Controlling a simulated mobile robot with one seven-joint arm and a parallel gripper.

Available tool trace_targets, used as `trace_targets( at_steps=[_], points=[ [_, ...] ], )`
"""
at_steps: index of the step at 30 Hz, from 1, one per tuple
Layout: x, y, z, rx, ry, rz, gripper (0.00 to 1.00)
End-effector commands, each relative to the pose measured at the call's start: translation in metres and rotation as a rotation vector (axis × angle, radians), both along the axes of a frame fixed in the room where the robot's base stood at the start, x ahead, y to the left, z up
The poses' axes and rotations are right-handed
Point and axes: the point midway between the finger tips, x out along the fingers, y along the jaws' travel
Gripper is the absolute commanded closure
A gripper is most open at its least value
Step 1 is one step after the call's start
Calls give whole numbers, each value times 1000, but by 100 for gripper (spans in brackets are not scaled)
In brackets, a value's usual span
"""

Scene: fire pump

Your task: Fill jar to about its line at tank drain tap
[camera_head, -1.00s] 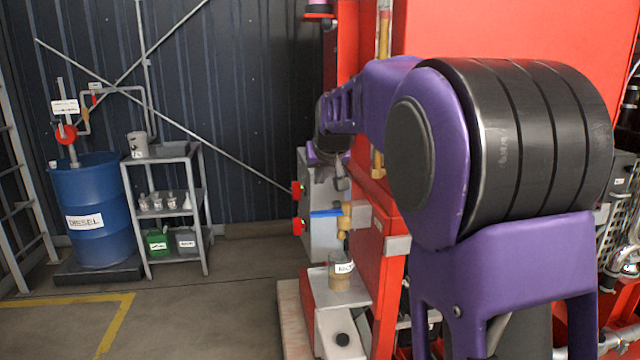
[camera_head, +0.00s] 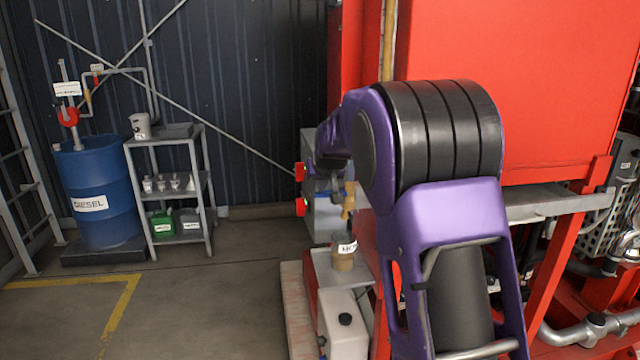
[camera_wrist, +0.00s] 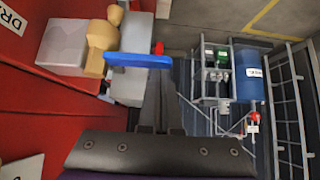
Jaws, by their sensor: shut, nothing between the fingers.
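The jar (camera_head: 344,254), clear with a white label, stands upright on a ledge at the red tank's side. It holds brownish liquid in its lower part; I cannot make out its line. The brass tap (camera_head: 348,202) is above it. In the wrist view, the tap (camera_wrist: 101,42) has a blue lever (camera_wrist: 138,60) pointing right. My gripper (camera_wrist: 160,80) is shut and empty, its fingertips close by the lever's outer end; I cannot tell if they touch. In the head view, my arm partly hides the tap area. The jar is not clear in the wrist view.
A grey box with red knobs (camera_head: 300,206) is behind the tap. A white container (camera_head: 344,322) stands below the ledge. A blue diesel drum (camera_head: 97,185) and a grey shelf (camera_head: 165,143) are at the left. The floor between is clear.

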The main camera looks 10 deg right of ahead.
Motion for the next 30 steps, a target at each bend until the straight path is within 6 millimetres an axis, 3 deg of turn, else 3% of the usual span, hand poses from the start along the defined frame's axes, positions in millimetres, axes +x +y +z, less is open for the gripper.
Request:
trace_targets(
  at_steps=[20,30],
  points=[
    [0,4,-7,-98,0,1,100],
    [0,10,-21,-255,1,5,100]
  ],
)
